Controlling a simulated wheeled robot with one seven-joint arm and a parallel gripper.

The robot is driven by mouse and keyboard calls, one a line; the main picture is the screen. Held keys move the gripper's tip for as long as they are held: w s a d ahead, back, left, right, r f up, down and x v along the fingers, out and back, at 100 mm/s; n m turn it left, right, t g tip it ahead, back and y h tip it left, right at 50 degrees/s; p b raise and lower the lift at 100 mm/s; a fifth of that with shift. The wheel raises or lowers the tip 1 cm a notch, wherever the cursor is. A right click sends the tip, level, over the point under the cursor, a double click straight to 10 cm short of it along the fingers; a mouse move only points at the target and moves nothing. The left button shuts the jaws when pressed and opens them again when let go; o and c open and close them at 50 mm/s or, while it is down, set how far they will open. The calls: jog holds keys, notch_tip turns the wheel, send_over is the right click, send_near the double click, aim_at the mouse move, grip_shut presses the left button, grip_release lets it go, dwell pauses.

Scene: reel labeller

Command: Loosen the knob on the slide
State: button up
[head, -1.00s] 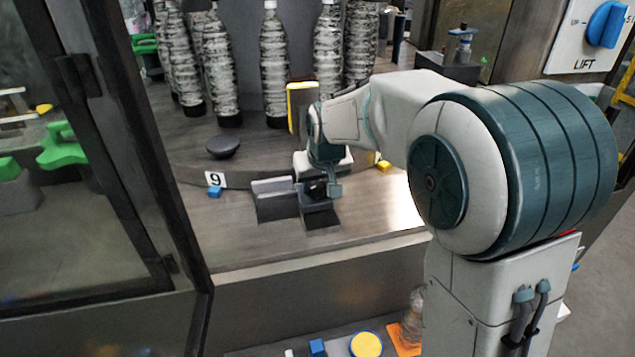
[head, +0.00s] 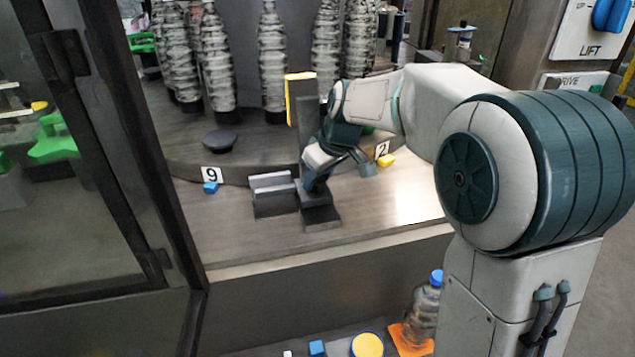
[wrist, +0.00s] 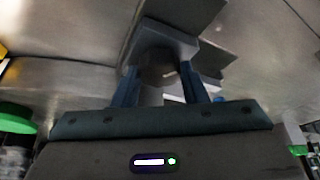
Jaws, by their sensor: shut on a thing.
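My gripper (head: 318,180) is at the slide, tilted, just in front of the post. In the wrist view, the two blue fingers of my gripper (wrist: 158,88) stand on either side of a round grey knob (wrist: 158,73) and are shut on it. The knob sits against a grey block of the slide (wrist: 165,42). In the head view my gripper hides the knob.
A low grey bracket (head: 272,192) stands left of the slide. Bottles (head: 272,65) and a dark round puck (head: 219,140) are behind. The deck's front right is clear.

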jog(key=n+b, duration=0.1)
jog(key=n, duration=0.1)
jog(key=shift+w+d+n+g+y, duration=0.1)
jog(key=shift+w+n+g+y, duration=0.05)
jog(key=shift+n+g+y, duration=0.25)
jog(key=shift+w+n+g+y, duration=0.1)
jog(key=shift+n+g+y, duration=0.4)
jog(key=shift+n, duration=1.4)
jog(key=o, duration=1)
jog(key=shift+g+h, duration=0.3)
jog(key=v, duration=1.3)
jog(key=shift+d+r, duration=0.15)
jog(key=shift+r, duration=0.25)
